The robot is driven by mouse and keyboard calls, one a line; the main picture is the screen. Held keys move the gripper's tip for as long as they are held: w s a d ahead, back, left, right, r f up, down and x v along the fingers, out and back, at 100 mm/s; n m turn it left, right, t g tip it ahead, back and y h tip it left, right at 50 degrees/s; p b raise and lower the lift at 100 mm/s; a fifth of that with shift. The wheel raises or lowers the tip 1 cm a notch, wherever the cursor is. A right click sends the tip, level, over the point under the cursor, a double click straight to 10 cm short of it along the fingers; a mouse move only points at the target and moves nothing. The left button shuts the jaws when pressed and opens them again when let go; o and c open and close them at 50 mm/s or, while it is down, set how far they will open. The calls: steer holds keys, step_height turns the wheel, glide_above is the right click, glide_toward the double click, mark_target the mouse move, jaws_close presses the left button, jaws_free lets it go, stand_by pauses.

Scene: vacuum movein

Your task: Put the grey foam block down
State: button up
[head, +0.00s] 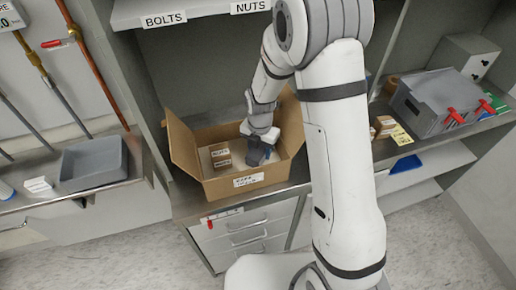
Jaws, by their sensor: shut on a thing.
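My gripper (258,150) reaches down into an open cardboard box (248,191) on the bench, in the right part of the box's inside. Its jaws are shut on the grey foam block, which is small and dark here and hard to tell apart from the dark fingers. I cannot tell whether the block touches the box floor. Small brown labelled cartons (221,156) stand in the box to the left of my gripper. The box's flaps are open, and a white label is on its front.
Shelves labelled BOLTS (165,20) and NUTS (250,6) hang above the box. A grey tray (94,164) stands on the left bench. A grey bin (436,100) with red clamps and small brown boxes (384,126) are on the right. Drawers (245,228) lie below the box.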

steer(key=shift+f, duration=0.25)
steer(key=o, duration=1)
steer(key=shift+r, duration=0.15)
steer(key=shift+c, duration=0.2)
step_height(320, 180, up, 12)
steer(key=b, duration=0.2)
steer(key=s+d+r+m+t, duration=0.1)
steer(key=s+d+r+m, duration=0.4)
steer(key=s+m, duration=0.5)
steer(key=s+d+r+m+t, duration=0.2)
steer(key=s+d+r+m, duration=0.4)
steer(key=m, duration=1.4)
steer(key=shift+s+d+r, duration=0.2)
steer(key=shift+s+d, duration=0.7)
steer(key=shift+s, duration=1.15)
